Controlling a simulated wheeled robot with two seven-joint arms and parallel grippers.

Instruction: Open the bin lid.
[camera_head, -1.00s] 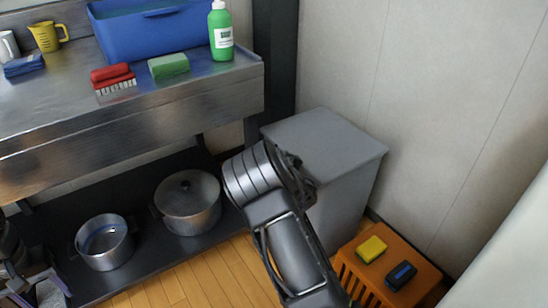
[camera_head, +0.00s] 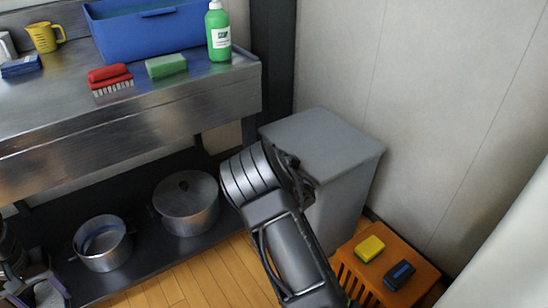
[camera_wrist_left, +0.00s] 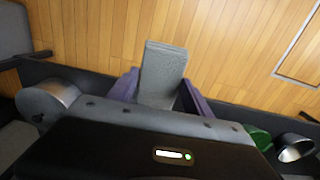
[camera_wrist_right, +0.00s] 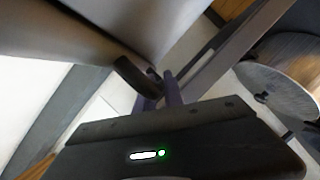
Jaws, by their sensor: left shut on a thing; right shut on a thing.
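The grey bin (camera_head: 342,195) stands in the corner against the wall, with its flat grey lid (camera_head: 322,140) lying closed on top. My right gripper (camera_wrist_right: 160,98) is at the bin's front, shut on a dark handle (camera_wrist_right: 136,76) at the lid's edge. In the head view my own right wrist hides the fingertips and the handle. My left gripper (camera_wrist_left: 160,88) is over the floor at the far left, shut on a grey block (camera_wrist_left: 163,66). The block also shows at the lower left of the head view (camera_head: 48,294).
A steel counter (camera_head: 190,105) holds a blue tub (camera_head: 165,35), a green bottle (camera_head: 218,40), a red brush (camera_head: 108,75) and a green sponge (camera_head: 166,67). Pots (camera_head: 187,205) stand on the low shelf. An orange crate (camera_head: 420,265) with two small blocks stands right of the bin.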

